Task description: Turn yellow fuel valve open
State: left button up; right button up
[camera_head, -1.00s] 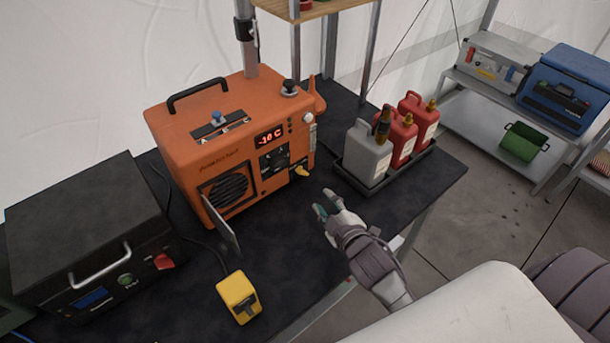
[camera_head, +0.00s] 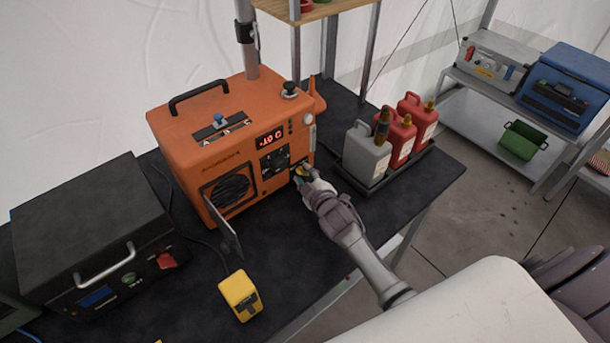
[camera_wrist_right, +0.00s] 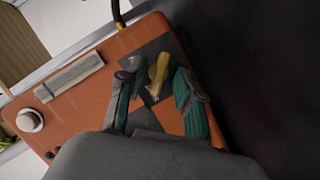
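The orange heater (camera_head: 225,140) stands on the black table with its display lit. Its yellow fuel valve (camera_wrist_right: 158,75) is a small lever on a dark plate low on the heater's front, near the right corner. My right gripper (camera_head: 302,174) is at that corner and hides most of the valve in the head view. In the right wrist view, my right gripper (camera_wrist_right: 160,90) is open, with one green-padded finger on each side of the yellow lever. The gap between lever and fingers shows; it is not gripped. My left gripper is not in view.
A black case (camera_head: 90,225) and a yellow box (camera_head: 240,295) stand left on the table (camera_head: 290,265). A grey jug (camera_head: 365,155) and red jugs (camera_head: 397,140) sit in a tray right of the heater. The heater's small front door (camera_head: 225,235) hangs open.

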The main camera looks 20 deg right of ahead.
grip_shut()
jog(key=shift+r, duration=0.1)
